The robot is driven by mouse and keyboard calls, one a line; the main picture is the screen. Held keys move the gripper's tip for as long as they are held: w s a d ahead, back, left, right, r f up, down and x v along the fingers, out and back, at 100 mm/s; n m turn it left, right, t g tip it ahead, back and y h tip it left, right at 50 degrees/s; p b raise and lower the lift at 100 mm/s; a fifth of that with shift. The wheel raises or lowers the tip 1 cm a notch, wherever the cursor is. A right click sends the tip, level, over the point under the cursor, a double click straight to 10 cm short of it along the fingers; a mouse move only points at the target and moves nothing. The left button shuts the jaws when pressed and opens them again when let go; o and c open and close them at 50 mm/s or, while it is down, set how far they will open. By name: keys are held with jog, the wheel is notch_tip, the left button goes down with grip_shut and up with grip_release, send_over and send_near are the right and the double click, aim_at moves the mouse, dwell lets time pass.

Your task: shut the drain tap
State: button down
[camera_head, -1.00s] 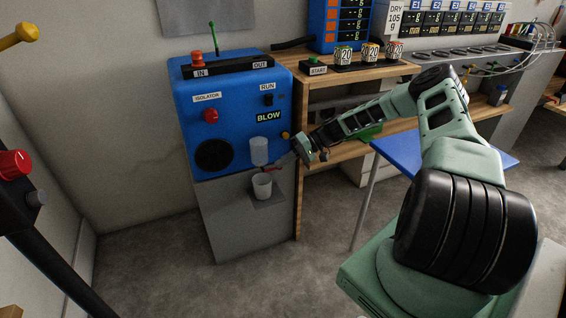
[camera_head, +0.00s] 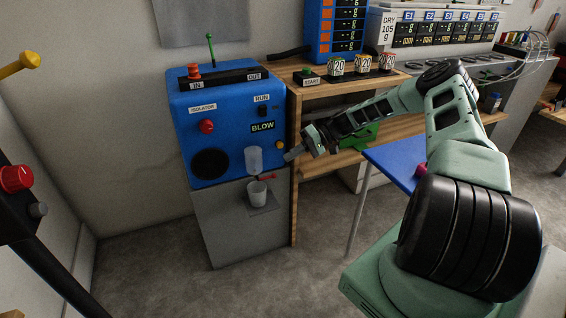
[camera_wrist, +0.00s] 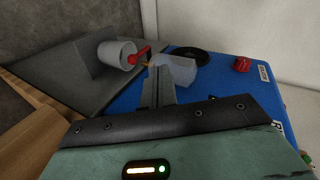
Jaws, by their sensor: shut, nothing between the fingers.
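The drain tap is a red lever (camera_head: 266,177) under the clear bowl (camera_head: 254,159) on the front of the blue dryer (camera_head: 225,125). The lever points to the right in the head view. In the wrist view the red lever (camera_wrist: 141,54) lies between the white cup (camera_wrist: 116,54) and the clear bowl (camera_wrist: 178,68). My gripper (camera_head: 289,156) is shut and empty, just right of the bowl and a little above the lever. In the wrist view my gripper (camera_wrist: 159,75) points at the bowl and lever. I cannot tell whether it touches either.
The white cup (camera_head: 257,194) stands below the tap on a small grey shelf (camera_head: 266,208). A wooden bench (camera_head: 296,185) stands close on the right of the dryer. A blue table (camera_head: 392,165) lies below my arm. The floor in front is clear.

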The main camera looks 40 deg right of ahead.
jog(key=v, duration=0.4)
jog(key=shift+s+d, duration=0.15)
jog(key=shift+d, duration=0.3)
jog(key=shift+a, duration=0.1)
